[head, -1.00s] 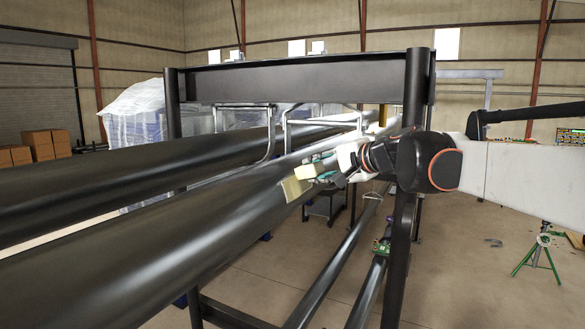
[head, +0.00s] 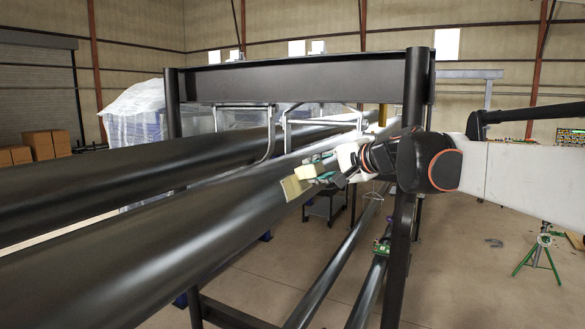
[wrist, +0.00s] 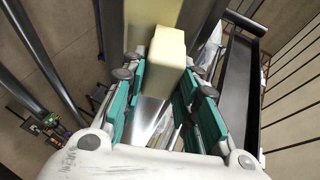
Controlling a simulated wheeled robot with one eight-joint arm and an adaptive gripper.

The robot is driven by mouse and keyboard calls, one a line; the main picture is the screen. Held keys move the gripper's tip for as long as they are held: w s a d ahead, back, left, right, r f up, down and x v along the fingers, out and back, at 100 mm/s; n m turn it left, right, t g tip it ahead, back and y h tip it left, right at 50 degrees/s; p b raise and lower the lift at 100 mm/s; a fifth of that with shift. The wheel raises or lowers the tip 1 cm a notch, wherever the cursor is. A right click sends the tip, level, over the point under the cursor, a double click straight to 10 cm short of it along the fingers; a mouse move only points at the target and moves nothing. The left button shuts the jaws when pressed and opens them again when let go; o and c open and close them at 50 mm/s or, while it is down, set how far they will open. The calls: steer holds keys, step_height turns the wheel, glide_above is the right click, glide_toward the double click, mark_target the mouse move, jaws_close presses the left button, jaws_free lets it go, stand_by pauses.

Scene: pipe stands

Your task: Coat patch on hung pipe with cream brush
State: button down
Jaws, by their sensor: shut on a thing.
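My gripper (head: 322,169) is at the right flank of the near dark hung pipe (head: 170,237). It is shut on the cream brush (head: 308,172), a pale block with a wider flat tan head (head: 293,188) beyond it. The head is tilted and lies against or just in front of the pipe side; contact cannot be told. In the wrist view the brush block (wrist: 165,47) stands between the teal finger pads of my gripper (wrist: 162,80). I cannot make out a separate patch on the pipe; the brush and gripper may hide it.
A dark frame post (head: 411,150) stands right beside my wrist, under a dark crossbeam (head: 300,80). A second long pipe (head: 110,190) runs behind the near one. Thinner pipes (head: 335,275) lie lower. Open floor (head: 470,275) and a green tripod stand (head: 540,252) are at right.

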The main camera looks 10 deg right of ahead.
steer(key=shift+s+f, duration=0.2)
steer(key=shift+f, duration=0.3)
steer(key=shift+w+a+r+p, duration=0.2)
steer(key=shift+r+p, duration=0.15)
steer(key=shift+r, duration=0.25)
steer(key=shift+w+a+r+p, duration=0.2)
steer(key=shift+r+p, duration=0.15)
steer(key=shift+r, duration=0.2)
steer(key=shift+d, duration=0.25)
steer(key=shift+s+d+r, duration=0.35)
steer(key=shift+s+d, duration=0.15)
steer(key=shift+d, duration=0.05)
steer(key=shift+d, duration=0.1)
